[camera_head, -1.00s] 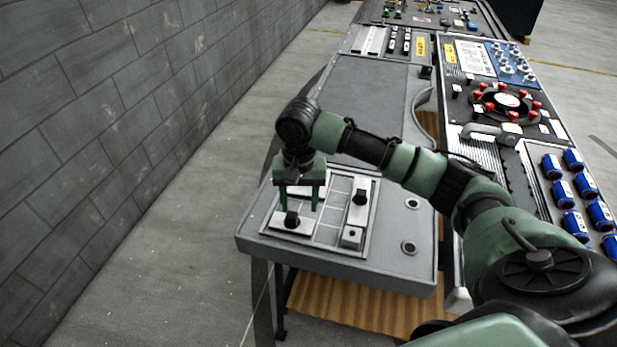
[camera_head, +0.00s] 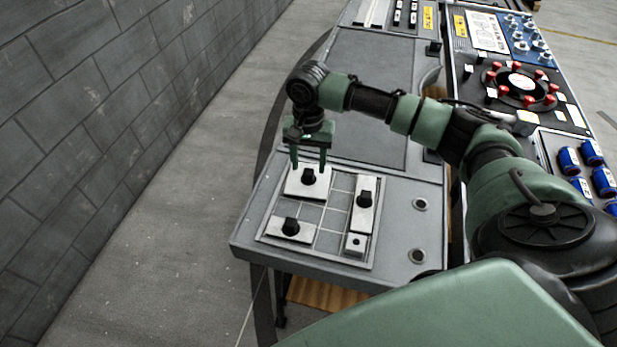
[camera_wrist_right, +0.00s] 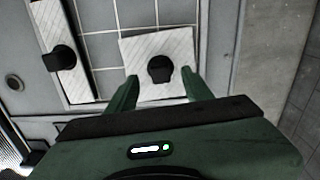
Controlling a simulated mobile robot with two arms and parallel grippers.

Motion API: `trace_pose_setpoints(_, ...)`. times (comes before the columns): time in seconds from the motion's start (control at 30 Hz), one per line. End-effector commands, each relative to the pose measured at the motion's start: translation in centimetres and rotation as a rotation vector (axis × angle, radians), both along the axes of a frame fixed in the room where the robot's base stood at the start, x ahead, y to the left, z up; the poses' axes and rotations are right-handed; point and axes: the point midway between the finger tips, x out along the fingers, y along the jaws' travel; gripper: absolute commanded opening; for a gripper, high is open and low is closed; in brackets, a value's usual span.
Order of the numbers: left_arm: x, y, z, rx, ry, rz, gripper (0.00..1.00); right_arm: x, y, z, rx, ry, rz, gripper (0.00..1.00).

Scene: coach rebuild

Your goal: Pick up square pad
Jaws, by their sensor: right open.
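A light square pad (camera_head: 304,188) with a black knob lies at the far left of the gridded tray (camera_head: 336,240). It also shows in the right wrist view (camera_wrist_right: 142,52). My right gripper (camera_head: 308,169) is open and points down over this pad, its fingers on either side of the knob. In the wrist view the empty fingers (camera_wrist_right: 161,76) flank the pad's near part; I cannot tell whether they touch it. My left gripper is not in view.
A wider pad (camera_head: 279,237), a long pad (camera_head: 361,222) and a small block (camera_head: 355,245) share the tray. Two round fittings sit to its right. A brick wall (camera_head: 70,130) stands left; blue cylinders (camera_head: 603,181) and a red-knobbed ring lie right.

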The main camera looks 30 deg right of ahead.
Motion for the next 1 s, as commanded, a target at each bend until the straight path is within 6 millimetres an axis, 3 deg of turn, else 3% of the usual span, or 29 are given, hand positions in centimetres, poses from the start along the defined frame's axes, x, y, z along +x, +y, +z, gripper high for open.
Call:
trace_pose_setpoints(0.17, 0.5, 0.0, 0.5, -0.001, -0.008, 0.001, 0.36, -0.1, -0.1, -2.1, -0.001, 0.001, 0.0, 0.51)
trace_pose_setpoints(0.43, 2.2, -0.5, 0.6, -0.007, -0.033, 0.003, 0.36, 0.0, 0.0, -2.4, -0.001, -0.001, 0.002, 0.51)
trace_pose_setpoints(0.6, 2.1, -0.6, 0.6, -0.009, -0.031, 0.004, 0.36, 0.0, 0.0, -2.4, -0.001, -0.001, 0.002, 0.04)
trace_pose_setpoints(0.63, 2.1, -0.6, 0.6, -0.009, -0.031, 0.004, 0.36, 0.0, 0.0, -2.4, -0.001, -0.001, 0.002, 0.0)
trace_pose_setpoints(1.0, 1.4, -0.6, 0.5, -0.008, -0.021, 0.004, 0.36, 0.0, 0.0, -2.3, -0.001, -0.001, 0.001, 0.0)
